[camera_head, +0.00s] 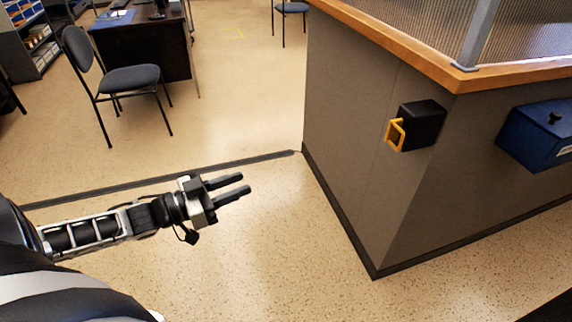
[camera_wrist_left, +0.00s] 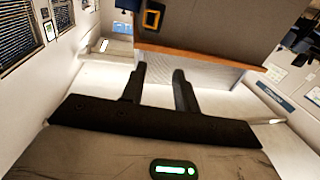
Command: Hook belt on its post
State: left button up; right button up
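A black belt box (camera_head: 424,124) is mounted on the grey side of the counter, near its corner. A yellow loop-shaped handle (camera_head: 389,133), apparently the belt's end, sticks out of the box's left face. The yellow handle also shows in the left wrist view, near the top. No belt strap is seen drawn out, and I cannot make out a post. My left gripper (camera_head: 246,184) is open and empty above the floor, well to the left of the box and apart from it. Its two spread fingers show in the left wrist view (camera_wrist_left: 159,72). My right gripper is not in view.
The grey counter (camera_head: 350,130) with a wooden top edge (camera_head: 400,50) fills the right side. A blue box (camera_head: 540,135) is fixed on its other face. A dark floor strip (camera_head: 170,180) runs to the counter. A chair (camera_head: 135,79) and desk stand back left. Floor between gripper and counter is clear.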

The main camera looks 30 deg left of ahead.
pick_arm(q)
jog(key=v, duration=0.3)
jog(key=shift+s+a, duration=0.1)
jog(key=shift+s, duration=0.1)
